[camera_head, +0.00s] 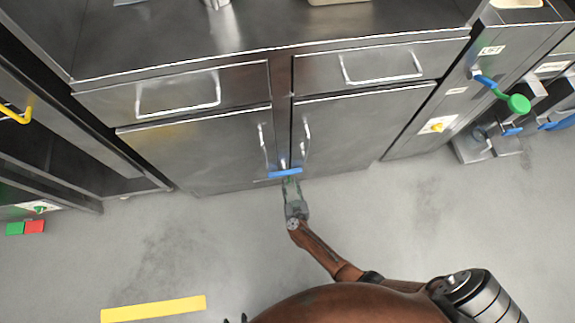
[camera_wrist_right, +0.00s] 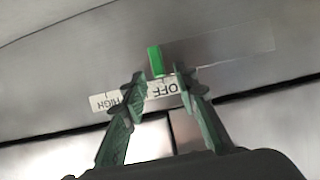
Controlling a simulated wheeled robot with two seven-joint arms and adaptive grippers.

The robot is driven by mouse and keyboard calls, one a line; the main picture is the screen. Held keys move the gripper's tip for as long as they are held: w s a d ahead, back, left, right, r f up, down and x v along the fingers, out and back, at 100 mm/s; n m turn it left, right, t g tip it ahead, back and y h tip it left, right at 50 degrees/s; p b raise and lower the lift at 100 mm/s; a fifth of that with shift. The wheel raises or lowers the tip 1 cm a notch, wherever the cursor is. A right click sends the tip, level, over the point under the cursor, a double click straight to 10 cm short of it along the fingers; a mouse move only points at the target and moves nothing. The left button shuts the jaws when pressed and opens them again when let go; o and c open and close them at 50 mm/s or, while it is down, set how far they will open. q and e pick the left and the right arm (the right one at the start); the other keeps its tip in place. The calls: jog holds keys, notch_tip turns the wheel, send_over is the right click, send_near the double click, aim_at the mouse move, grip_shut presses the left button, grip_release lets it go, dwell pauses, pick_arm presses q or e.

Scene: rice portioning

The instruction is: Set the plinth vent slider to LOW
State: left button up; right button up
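The green vent slider (camera_wrist_right: 155,60) shows in the right wrist view, at the left end of a pale strip (camera_wrist_right: 225,52). A white label (camera_wrist_right: 160,90) beside it reads OFF and HIGH, upside down. The marking between those words is hidden behind a finger. My right gripper (camera_wrist_right: 161,82) is open. Its green fingertips lie to either side of the slider, just short of it in the picture; I cannot tell whether they touch it. In the head view the right gripper (camera_head: 291,184) is low at the cabinet front. My left gripper is not in view.
A blue bar (camera_head: 285,172) lies across the fingertips' end near the cabinet base. Steel doors (camera_head: 215,150) and drawers (camera_head: 370,66) with handles stand above. A green-knobbed lever (camera_head: 518,103) is at the right. The grey floor has a yellow strip (camera_head: 153,309) and is otherwise largely clear.

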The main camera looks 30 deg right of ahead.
jog(key=shift+b+x, duration=0.3)
jog(key=shift+x, duration=0.6)
jog(key=shift+r, duration=0.1)
jog(key=shift+c, duration=0.5)
grip_shut()
jog(key=shift+s+d, duration=0.1)
